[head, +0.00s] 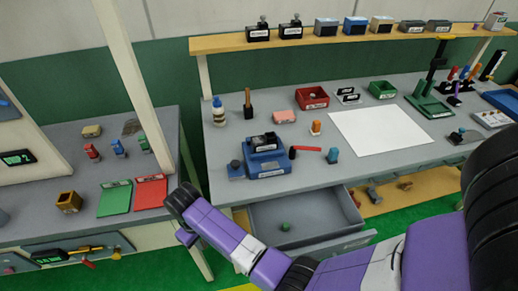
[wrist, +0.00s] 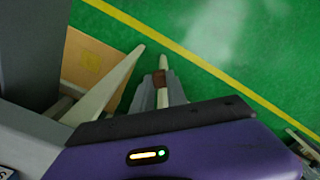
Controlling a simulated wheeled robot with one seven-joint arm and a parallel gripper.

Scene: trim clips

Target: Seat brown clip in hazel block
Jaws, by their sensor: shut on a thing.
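A small brown piece, likely the brown clip (wrist: 160,77), shows in the wrist view at the tips of my pale gripper fingers (wrist: 155,62). My gripper is shut on it, above green floor. The fingers partly hide the clip, and its lower end cannot be made out. In the head view my purple arm reaches left past the open drawer, and the gripper itself cannot be made out. A brown-yellow block with a dark hollow top (head: 69,201), likely the hazel block, stands on the left table, left of my wrist and apart from it.
The left table (head: 45,231) also holds a green plate (head: 115,199), a red plate (head: 150,193), a tan block (head: 91,131) and several small coloured clips. A white post rises there. An open drawer (head: 300,215) with a green piece juts from the right bench, beside my arm.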

